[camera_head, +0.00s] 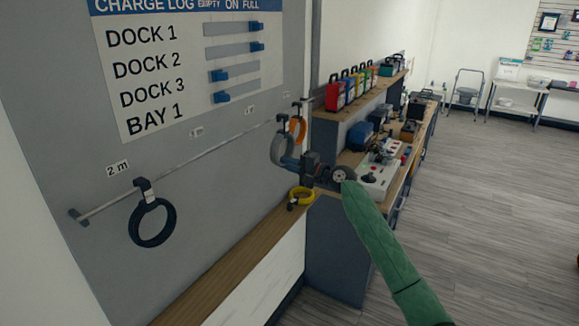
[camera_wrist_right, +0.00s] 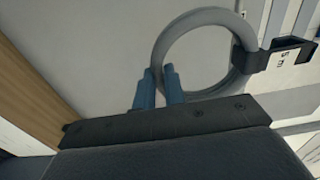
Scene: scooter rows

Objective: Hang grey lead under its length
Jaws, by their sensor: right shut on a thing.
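The grey lead (camera_head: 275,148) is a coiled ring with a dark strap, up at the rail (camera_head: 185,154) near its right part. In the right wrist view the grey lead (camera_wrist_right: 200,17) shows its black clip, tagged "5 m". My right gripper (camera_head: 289,163) is shut on the ring's lower part; its blue fingers (camera_wrist_right: 158,76) pinch it in the wrist view. I cannot tell whether the clip sits on the rail. A black lead (camera_head: 135,222) hangs under the "2 m" label (camera_head: 118,168). An orange lead (camera_head: 302,128) hangs just right of the grey one. My left gripper is out of view.
A yellow lead (camera_head: 306,193) lies on the wooden ledge (camera_head: 230,250) below the rail. Two small labels (camera_head: 196,132) further right are hard to read. The rail between the black and grey leads is bare. A cluttered workbench (camera_head: 340,240) stands to the right.

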